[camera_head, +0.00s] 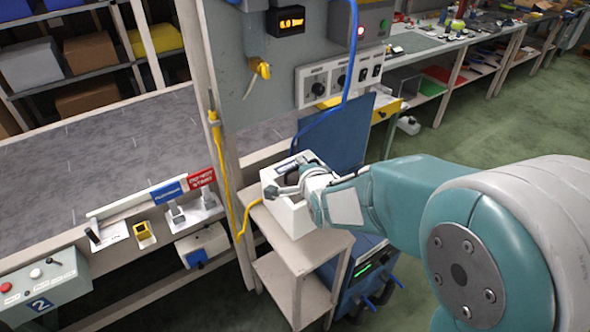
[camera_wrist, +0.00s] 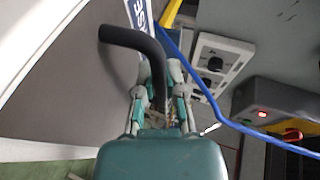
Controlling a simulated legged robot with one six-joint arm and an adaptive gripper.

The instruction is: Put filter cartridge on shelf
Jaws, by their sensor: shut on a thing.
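My gripper (camera_head: 291,186) is at the upper part of a white box-like housing (camera_head: 292,218). In the wrist view my gripper (camera_wrist: 162,80) is shut on a black curved bar (camera_wrist: 137,38), which bends up and left from between the fingers. I cannot tell whether this bar is part of the filter cartridge; no separate cartridge shows clearly. The housing sits on a small pale wooden stand with a lower shelf (camera_head: 283,277). My gripper hides part of the housing's top.
A blue hose (camera_head: 348,75) hangs there. A grey conveyor surface (camera_head: 100,150) lies left. Boxes sit on a rack (camera_head: 73,75) at the upper left. Green floor is open at right.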

